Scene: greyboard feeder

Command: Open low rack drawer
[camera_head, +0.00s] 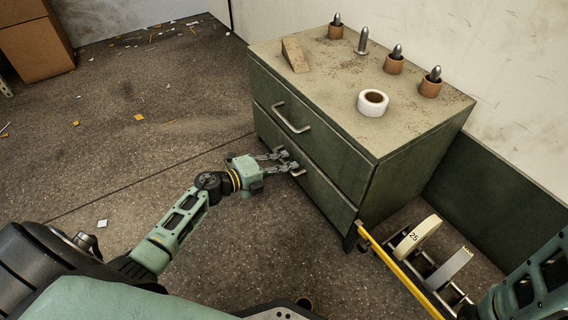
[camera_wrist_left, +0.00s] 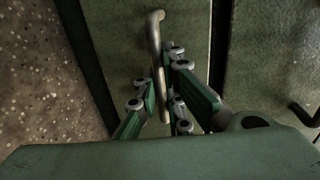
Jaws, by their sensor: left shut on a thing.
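The low rack is a dark green cabinet (camera_head: 375,185) with two drawers, one above the other. The upper drawer (camera_head: 315,150) has a metal bar handle (camera_head: 291,118) and looks shut. The lower drawer (camera_head: 318,196) also looks shut, flush with the front. My left gripper (camera_head: 287,163) is at the lower drawer's handle (camera_head: 298,172), with its fingers closed around the bar.
On the cabinet top stand a white tape roll (camera_head: 373,103), a wooden wedge (camera_head: 295,54) and several metal cones, most in brown holders. A yellow bar (camera_head: 400,272) and curved pieces, one marked 25 (camera_head: 418,236), lie right of the cabinet.

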